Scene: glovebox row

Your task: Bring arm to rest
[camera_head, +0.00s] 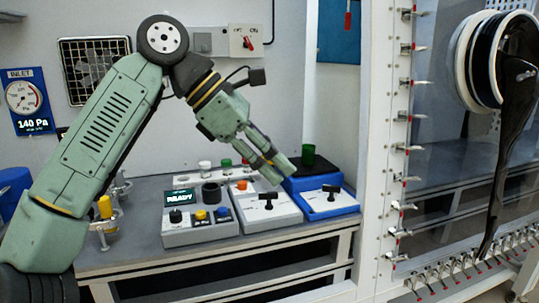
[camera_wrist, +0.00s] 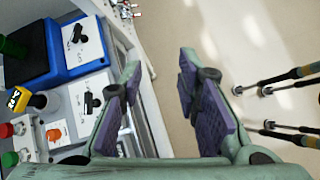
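My arm (camera_head: 110,120) is raised in the left half of the head view, bent at a round grey joint. The forearm slopes down to the right. My gripper (camera_head: 277,170) hangs in the air in front of the bench, its fingers pointing down and right. In the wrist view my gripper (camera_wrist: 160,95) has its two purple-padded fingers wide apart, with only the pale floor showing between them. It holds nothing.
The bench (camera_head: 255,235) carries a panel reading READY (camera_head: 180,197), a grey box with a black handle (camera_head: 268,202), a blue-based box (camera_head: 330,197) and a green cup (camera_head: 308,154). A glovebox frame (camera_head: 380,150) stands to the right. The wrist view shows open floor (camera_wrist: 240,50).

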